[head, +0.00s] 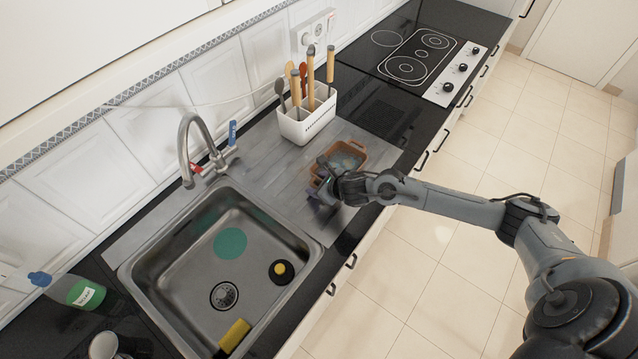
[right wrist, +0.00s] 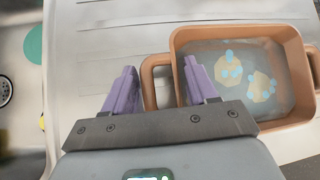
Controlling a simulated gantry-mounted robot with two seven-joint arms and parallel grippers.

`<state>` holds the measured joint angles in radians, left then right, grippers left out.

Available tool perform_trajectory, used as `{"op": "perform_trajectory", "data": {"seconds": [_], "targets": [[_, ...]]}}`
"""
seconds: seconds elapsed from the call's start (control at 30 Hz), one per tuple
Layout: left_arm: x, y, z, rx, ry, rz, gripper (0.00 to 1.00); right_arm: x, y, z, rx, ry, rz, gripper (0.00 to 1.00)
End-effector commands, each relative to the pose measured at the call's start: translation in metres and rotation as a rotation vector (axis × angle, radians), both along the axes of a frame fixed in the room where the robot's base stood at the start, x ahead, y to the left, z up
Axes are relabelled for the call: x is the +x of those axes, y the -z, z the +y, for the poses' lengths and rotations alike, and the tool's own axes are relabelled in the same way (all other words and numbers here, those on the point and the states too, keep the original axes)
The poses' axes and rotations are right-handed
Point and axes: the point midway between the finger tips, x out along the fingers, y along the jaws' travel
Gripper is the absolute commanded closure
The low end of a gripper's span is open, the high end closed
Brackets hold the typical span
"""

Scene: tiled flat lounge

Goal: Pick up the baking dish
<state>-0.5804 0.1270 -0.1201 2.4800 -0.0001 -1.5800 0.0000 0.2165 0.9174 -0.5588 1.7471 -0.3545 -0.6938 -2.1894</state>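The baking dish (head: 346,153) is a small brown-orange rectangular dish with a handle at each short end. It stands on the grey drainboard right of the sink. In the right wrist view the dish (right wrist: 290,128) shows a blue-grey inside with yellowish and blue patches. My right gripper (head: 318,188) is at the dish's near left end. I cannot tell whether a finger touches the dish. My left gripper is not in view.
A white utensil holder (head: 306,122) with several wooden-handled tools stands behind the dish. The steel sink (head: 190,262) lies left, with a tap (head: 190,150) behind it. A black hob (head: 415,55) is beyond.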

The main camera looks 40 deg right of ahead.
Motion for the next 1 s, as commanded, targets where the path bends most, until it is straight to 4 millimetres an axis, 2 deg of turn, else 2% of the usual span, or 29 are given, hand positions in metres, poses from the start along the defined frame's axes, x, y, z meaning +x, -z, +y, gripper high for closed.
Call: {"op": "perform_trajectory", "data": {"seconds": [0.1,0.37,0.53,1.0], "targets": [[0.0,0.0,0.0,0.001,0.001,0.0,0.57,0.0,0.0,0.0,-0.001,0.001,0.0,0.29],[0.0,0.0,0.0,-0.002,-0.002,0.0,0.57,0.0,-0.001,0.0,0.0,0.0,-0.001,0.29],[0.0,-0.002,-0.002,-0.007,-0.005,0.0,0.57,-0.007,-0.008,-0.001,-0.003,0.0,-0.001,0.29],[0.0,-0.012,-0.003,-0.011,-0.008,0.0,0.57,-0.065,-0.064,-0.001,-0.004,-0.003,0.001,0.29]]}}
